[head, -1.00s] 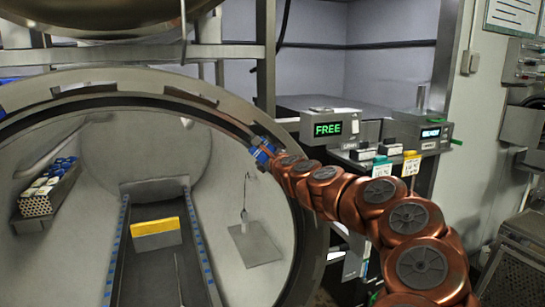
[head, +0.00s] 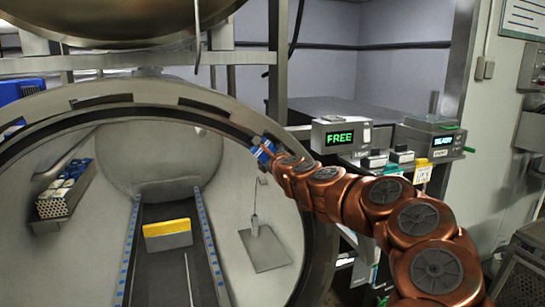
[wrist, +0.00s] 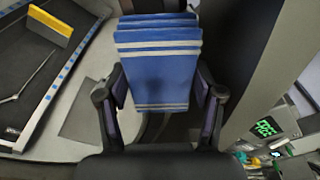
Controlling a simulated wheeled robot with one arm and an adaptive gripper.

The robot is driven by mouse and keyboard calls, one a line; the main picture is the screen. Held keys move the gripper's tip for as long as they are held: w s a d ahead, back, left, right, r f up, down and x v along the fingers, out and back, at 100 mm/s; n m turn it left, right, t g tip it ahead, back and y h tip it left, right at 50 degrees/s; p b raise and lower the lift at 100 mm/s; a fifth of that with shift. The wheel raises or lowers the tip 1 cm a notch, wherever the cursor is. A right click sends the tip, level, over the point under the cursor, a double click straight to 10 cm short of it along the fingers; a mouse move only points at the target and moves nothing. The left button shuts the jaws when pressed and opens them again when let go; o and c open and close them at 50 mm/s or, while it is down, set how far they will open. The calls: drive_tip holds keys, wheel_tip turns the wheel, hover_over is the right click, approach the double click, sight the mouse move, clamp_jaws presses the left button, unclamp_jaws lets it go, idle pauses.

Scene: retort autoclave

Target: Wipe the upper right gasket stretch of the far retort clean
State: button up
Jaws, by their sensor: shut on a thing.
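The retort (head: 318,262) stands open in the head view, its round rim facing me. The dark gasket (head: 222,122) runs along the inside of the rim. My gripper (head: 264,156) is at the upper right stretch of that rim. In the wrist view my gripper (wrist: 160,105) is shut on a folded blue cloth with white stripes (wrist: 160,65). The cloth also shows as a small blue patch in the head view (head: 261,150). The cloth and fingers hide the gasket beneath, so I cannot tell whether it is soiled there or how firmly the cloth touches it.
Inside the retort are a rail track (head: 207,260), a yellow-topped block (head: 167,235), a rack of tubes (head: 63,195) and a hanging probe plate (head: 264,248). Right of the rim, a box reading FREE (head: 340,137) and another instrument (head: 430,138) stand on a bench near my arm.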

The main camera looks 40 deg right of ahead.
drive_tip(key=shift+w+a+r+p, duration=0.2)
drive_tip(key=shift+a+r+p, duration=0.2)
drive_tip(key=shift+a+r, duration=0.15)
drive_tip(key=shift+w+a+r+p, duration=0.15)
drive_tip(key=shift+a+r+p, duration=0.3)
drive_tip(key=shift+r, duration=0.1)
drive_tip(key=shift+f, duration=0.1)
drive_tip(key=s+d+f+b, duration=0.1)
drive_tip(key=d+f+b, duration=0.3)
drive_tip(key=f+b, duration=0.1)
drive_tip(key=shift+s+d+f, duration=0.15)
drive_tip(key=shift+s+d, duration=0.15)
drive_tip(key=shift+d, duration=0.1)
drive_tip(key=s+d+f+b, duration=0.1)
drive_tip(key=d+f+b, duration=0.3)
drive_tip(key=f, duration=0.1)
drive_tip(key=shift+s+d+f, duration=0.15)
drive_tip(key=shift+s+d, duration=0.15)
idle(0.5)
